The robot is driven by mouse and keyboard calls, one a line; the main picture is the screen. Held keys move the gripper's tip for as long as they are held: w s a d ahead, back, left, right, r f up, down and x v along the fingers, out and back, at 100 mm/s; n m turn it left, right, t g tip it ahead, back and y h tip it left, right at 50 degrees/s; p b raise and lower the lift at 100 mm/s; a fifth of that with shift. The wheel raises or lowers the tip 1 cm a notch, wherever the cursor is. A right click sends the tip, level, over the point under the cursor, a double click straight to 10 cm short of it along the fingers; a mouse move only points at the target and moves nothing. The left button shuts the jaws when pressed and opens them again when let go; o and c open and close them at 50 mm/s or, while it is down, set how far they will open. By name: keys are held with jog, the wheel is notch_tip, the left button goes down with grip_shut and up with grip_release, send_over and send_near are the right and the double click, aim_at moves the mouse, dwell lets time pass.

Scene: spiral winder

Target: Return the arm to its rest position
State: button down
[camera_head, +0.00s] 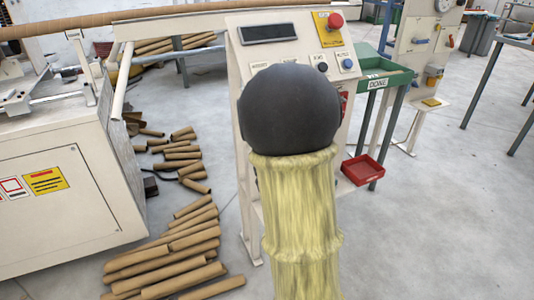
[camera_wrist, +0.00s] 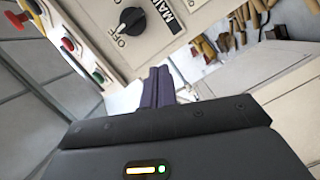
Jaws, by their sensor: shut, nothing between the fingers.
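My arm, in a yellow sleeve with a dark rounded end, rises in front of the control panel (camera_head: 262,58) in the head view. It hides the panel's lower part, and my gripper is hidden there. In the wrist view my gripper (camera_wrist: 158,84) shows its dark fingers together, with nothing between them. The fingers are close to a pale panel (camera_wrist: 100,30) with a black rotary switch (camera_wrist: 130,20) marked OFF and MAIN. I cannot tell whether they touch it.
A red emergency button (camera_head: 335,20) tops the panel. A green DONE tray (camera_head: 385,78) and a red bin (camera_head: 363,170) stand right. Brown tubes (camera_head: 175,262) lie on the floor, left of my arm. A white machine (camera_head: 60,190) stands far left. Floor at right front is clear.

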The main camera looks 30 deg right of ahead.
jog(key=shift+a+f, duration=0.1)
dwell(0.5)
jog(key=s+a+f+m+g+y, duration=0.4)
jog(key=a+f+m+g, duration=0.25)
jog(key=a+f, duration=0.2)
jog(key=s+a+f+m+g+y, duration=0.2)
jog(key=s+a+m+g, duration=0.1)
jog(key=s+a+g, duration=0.55)
notch_tip(320, 180, up, 38)
jog(key=s+t+p, duration=0.1)
jog(key=s+p, duration=0.2)
jog(key=p, duration=3.5)
jog(key=shift+a+r+t+p, duration=0.15)
jog(key=shift+a+t+p, duration=0.05)
jog(key=shift+t+p, duration=0.1)
jog(key=shift+w, duration=0.15)
